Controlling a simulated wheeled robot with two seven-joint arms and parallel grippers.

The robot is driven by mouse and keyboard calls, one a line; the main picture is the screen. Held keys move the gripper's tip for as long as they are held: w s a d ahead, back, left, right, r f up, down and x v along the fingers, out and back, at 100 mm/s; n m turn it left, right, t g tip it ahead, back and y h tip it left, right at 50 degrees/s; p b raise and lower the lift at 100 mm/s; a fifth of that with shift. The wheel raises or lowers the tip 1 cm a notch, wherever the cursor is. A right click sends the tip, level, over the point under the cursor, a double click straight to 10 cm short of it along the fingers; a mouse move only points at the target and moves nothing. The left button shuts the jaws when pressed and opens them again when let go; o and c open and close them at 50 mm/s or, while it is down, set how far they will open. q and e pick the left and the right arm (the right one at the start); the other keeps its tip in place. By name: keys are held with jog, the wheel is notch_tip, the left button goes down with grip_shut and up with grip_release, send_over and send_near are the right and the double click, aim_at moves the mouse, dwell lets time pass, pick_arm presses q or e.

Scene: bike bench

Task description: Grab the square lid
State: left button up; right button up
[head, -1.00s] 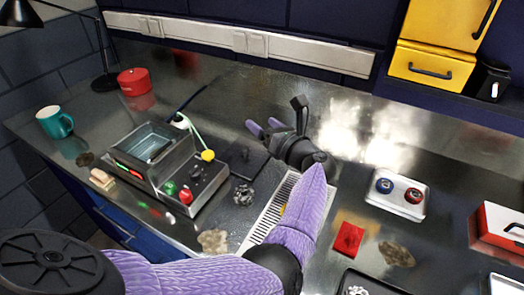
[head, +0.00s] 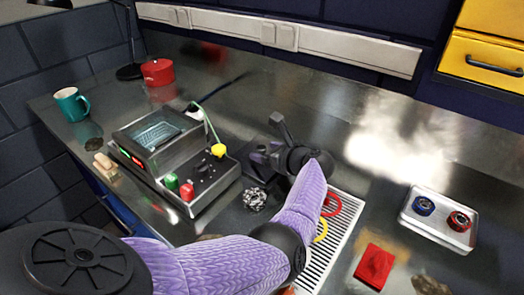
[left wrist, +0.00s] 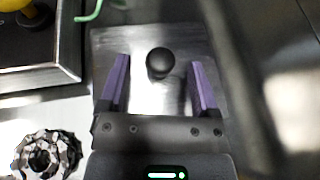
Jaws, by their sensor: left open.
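The square lid (left wrist: 145,98) is a flat metal plate with a round black knob (left wrist: 160,62) in its middle, seen from above in the left wrist view. My left gripper (left wrist: 159,68) is open above it, its two purple fingers on either side of the knob with gaps on both sides. I cannot tell how high the fingertips are over the plate. In the head view the left gripper (head: 254,158) is just right of the bench machine, and gripper and arm hide most of the lid. My right gripper is not in view.
The machine with the basin and knobs (head: 178,150) stands close left of the gripper. A silver sprocket-like part (head: 254,199) lies in front. A slotted grate (head: 345,215) with red and yellow rings is to the right. A tray (head: 437,225) and red block (head: 374,267) lie farther right.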

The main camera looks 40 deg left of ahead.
pick_arm(q)
jog(key=shift+w+a+f, duration=0.1)
jog(key=shift+a+f, duration=0.25)
jog(key=shift+a, duration=0.25)
jog(key=shift+r, duration=0.1)
grip_shut()
jog(key=shift+r, duration=0.1)
